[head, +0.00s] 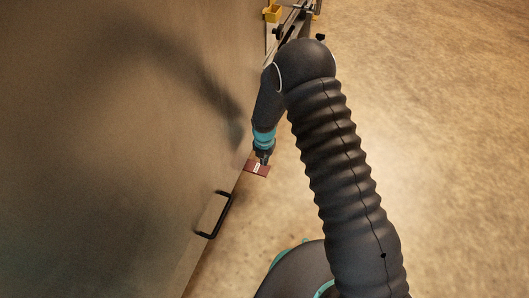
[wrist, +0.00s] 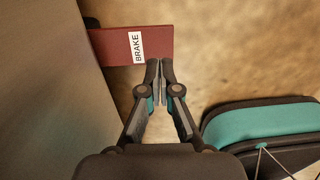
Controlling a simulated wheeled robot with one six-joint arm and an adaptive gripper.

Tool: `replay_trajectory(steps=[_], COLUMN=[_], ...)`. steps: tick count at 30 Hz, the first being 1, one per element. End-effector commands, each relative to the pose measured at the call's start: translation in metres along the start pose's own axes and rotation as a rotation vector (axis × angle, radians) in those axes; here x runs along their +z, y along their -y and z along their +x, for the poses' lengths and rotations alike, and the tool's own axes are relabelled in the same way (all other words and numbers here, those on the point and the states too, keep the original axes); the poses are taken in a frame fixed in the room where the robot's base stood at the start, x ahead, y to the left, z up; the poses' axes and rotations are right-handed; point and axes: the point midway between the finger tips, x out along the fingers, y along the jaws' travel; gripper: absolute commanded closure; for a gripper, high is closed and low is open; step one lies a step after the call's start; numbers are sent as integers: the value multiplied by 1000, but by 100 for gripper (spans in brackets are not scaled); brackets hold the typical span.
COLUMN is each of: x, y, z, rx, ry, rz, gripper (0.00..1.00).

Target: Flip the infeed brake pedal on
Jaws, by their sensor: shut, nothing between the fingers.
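The infeed brake pedal (wrist: 112,46) is a flat dark red plate with a white label reading BRAKE. It sticks out from the base of the large metal panel (wrist: 45,90) in the wrist view. It also shows in the head view (head: 262,172), low beside the panel. My gripper (wrist: 160,64) is shut and empty, with its fingertips close to the pedal's right end, near the label. In the head view my gripper (head: 262,160) appears over the pedal. I cannot tell whether the fingertips touch it.
A black handle (head: 222,216) sticks out from the panel, nearer than the pedal. A yellow part and rails (head: 272,14) stand at the far end. The tan floor (head: 450,130) to the right is clear. My teal and black base shows at right in the wrist view.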

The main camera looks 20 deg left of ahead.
Motion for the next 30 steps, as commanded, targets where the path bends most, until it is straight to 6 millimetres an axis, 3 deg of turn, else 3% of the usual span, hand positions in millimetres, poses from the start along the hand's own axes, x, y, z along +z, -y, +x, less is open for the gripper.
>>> replay_trajectory(steps=[3,10,30], x=[0,0,-4], y=[0,0,-4], z=[21,43,51], rx=[-1,0,0], ry=[-1,1,1], rz=[0,0,-10], gripper=[100,100,100])
